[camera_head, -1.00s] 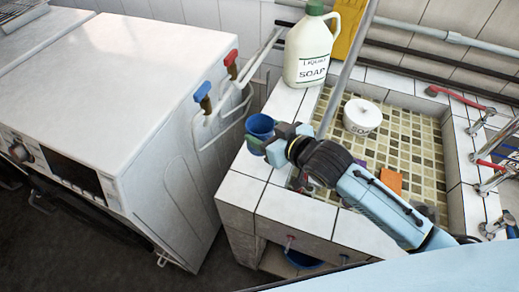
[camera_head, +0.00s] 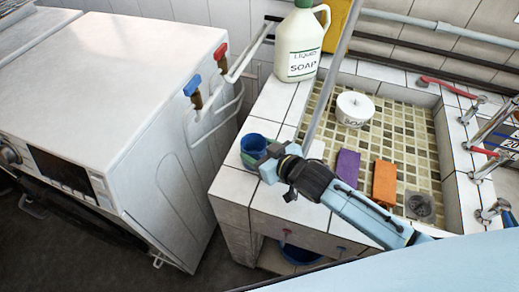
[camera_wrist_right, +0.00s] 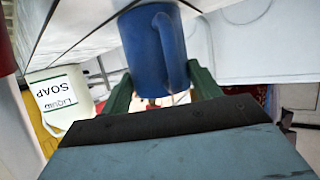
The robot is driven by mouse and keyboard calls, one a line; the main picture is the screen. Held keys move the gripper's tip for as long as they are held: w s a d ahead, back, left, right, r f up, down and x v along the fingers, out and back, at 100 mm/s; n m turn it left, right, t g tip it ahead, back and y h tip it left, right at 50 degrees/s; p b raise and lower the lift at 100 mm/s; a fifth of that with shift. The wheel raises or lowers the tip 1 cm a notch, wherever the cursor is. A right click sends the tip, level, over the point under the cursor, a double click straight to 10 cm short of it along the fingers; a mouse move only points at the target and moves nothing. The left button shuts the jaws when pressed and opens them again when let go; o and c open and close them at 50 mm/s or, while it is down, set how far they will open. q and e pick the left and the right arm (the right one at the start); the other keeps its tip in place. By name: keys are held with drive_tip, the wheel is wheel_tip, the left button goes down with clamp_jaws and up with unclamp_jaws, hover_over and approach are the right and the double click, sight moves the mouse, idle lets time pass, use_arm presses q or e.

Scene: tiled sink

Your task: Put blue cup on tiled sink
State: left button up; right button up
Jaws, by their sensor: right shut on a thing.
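The blue cup (camera_head: 256,142) is at the left rim of the tiled sink (camera_head: 234,184) in the head view. My right gripper (camera_head: 262,158) is shut on it, with its fingers on either side of the cup. In the right wrist view the blue cup (camera_wrist_right: 155,50) fills the middle, its handle towards the camera, between the green fingers of my right gripper (camera_wrist_right: 160,88). The cup looks upright at the tiled ledge; I cannot tell whether its base touches the tiles. My left gripper is not in view.
A liquid soap jug (camera_head: 302,45) stands on the ledge behind the cup. The basin holds a white round pot (camera_head: 355,108), a purple sponge (camera_head: 346,167) and an orange sponge (camera_head: 385,183). A white machine (camera_head: 110,80) stands to the left, and a grey pole (camera_head: 335,65) crosses the view.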

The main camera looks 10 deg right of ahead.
drive_tip(key=o, duration=0.9)
drive_tip(key=shift+f, duration=0.1)
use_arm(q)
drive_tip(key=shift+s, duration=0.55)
use_arm(e)
drive_tip(key=o, duration=0.3)
drive_tip(key=shift+s+r, duration=0.1)
drive_tip(key=shift+r, duration=0.15)
use_arm(q)
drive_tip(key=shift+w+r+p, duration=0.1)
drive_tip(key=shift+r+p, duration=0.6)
drive_tip(key=shift+p, duration=0.1)
use_arm(e)
drive_tip(key=v, duration=1.1)
drive_tip(key=shift+s+d+r, duration=0.2)
drive_tip(key=shift+s, duration=0.05)
